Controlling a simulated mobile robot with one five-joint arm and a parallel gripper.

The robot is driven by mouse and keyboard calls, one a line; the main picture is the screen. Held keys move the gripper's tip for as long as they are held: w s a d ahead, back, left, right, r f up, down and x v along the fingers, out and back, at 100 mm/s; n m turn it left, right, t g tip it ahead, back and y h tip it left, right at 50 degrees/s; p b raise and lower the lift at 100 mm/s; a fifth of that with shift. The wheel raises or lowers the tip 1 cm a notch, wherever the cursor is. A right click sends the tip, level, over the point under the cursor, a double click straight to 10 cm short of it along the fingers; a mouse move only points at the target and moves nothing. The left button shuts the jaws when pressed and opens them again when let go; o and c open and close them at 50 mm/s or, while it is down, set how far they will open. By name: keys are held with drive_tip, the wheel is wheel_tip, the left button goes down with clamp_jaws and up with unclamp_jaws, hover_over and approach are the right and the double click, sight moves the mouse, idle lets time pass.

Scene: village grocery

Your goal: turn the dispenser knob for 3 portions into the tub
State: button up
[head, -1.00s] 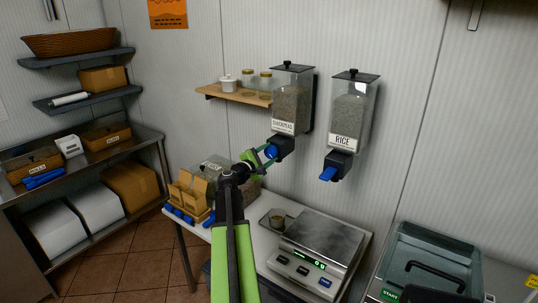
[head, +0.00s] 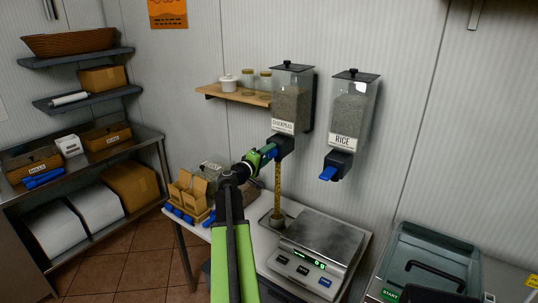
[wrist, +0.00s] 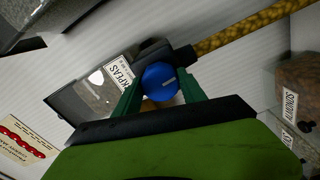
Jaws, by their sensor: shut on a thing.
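The chickpeas dispenser (head: 291,95) hangs on the wall, a clear bin with a black lid and spout. Its blue knob (wrist: 161,82) sits between the jaws of my gripper (head: 265,155), which is shut on it. The stream also shows in the wrist view (wrist: 245,30). How full the tub is cannot be told.
The rice dispenser (head: 349,115) with its blue knob hangs to the right. Small cartons (head: 190,190) and a labelled bin are left of my arm. A wooden shelf (head: 235,96) with jars is at the left.

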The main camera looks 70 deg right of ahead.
drive_tip(key=shift+s+f+m, duration=0.1)
drive_tip(key=shift+m, duration=0.4)
drive_tip(key=o, duration=1.4)
drive_tip(key=shift+c, duration=0.2)
drive_tip(key=v, duration=1.7)
drive_tip(key=shift+a, duration=0.25)
